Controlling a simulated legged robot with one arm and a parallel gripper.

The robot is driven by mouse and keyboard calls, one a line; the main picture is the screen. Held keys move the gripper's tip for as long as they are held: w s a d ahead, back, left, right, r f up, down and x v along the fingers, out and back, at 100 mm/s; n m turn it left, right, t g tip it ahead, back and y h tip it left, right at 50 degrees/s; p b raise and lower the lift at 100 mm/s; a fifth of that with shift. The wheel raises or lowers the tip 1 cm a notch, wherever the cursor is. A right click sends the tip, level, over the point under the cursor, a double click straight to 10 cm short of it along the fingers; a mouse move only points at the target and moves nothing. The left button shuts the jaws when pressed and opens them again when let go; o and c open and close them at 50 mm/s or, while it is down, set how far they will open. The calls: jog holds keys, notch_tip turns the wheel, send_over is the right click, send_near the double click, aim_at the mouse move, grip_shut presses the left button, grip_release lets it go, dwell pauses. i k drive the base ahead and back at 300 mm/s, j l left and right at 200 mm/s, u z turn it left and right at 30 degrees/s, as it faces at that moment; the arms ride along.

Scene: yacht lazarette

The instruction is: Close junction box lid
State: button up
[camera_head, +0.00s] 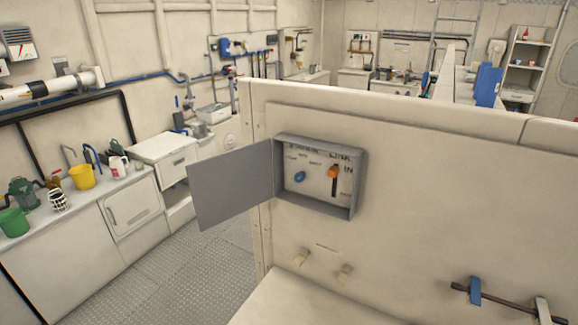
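The grey junction box (358,185) is fixed to the white partition wall near the middle of the head view. Its flat grey lid (232,186) is hinged on the left side and stands wide open, swung out to the left past the partition's end. Inside the box are a blue oval knob (300,176) and an orange switch handle (333,174), with lettering that includes "LINK" and "IN". My gripper is not in view.
A bench with a yellow bucket (82,177) and green containers stands at left. The metal floor (170,270) between is clear.

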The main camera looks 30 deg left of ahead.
aim_at(226, 185)
jog(key=j+z, duration=0.15)
jog(key=j, duration=0.4)
jog(key=j+z, duration=0.15)
jog(key=j, duration=0.4)
jog(key=k+j+z, duration=0.15)
jog(key=j, duration=0.4)
jog(key=j+z, duration=0.15)
jog(key=j, duration=0.4)
jog(key=k+j, duration=0.1)
jog(key=j, duration=0.3)
jog(key=k+j, duration=0.1)
jog(key=j, duration=0.25)
jog(key=k+j, duration=0.1)
jog(key=j, duration=0.3)
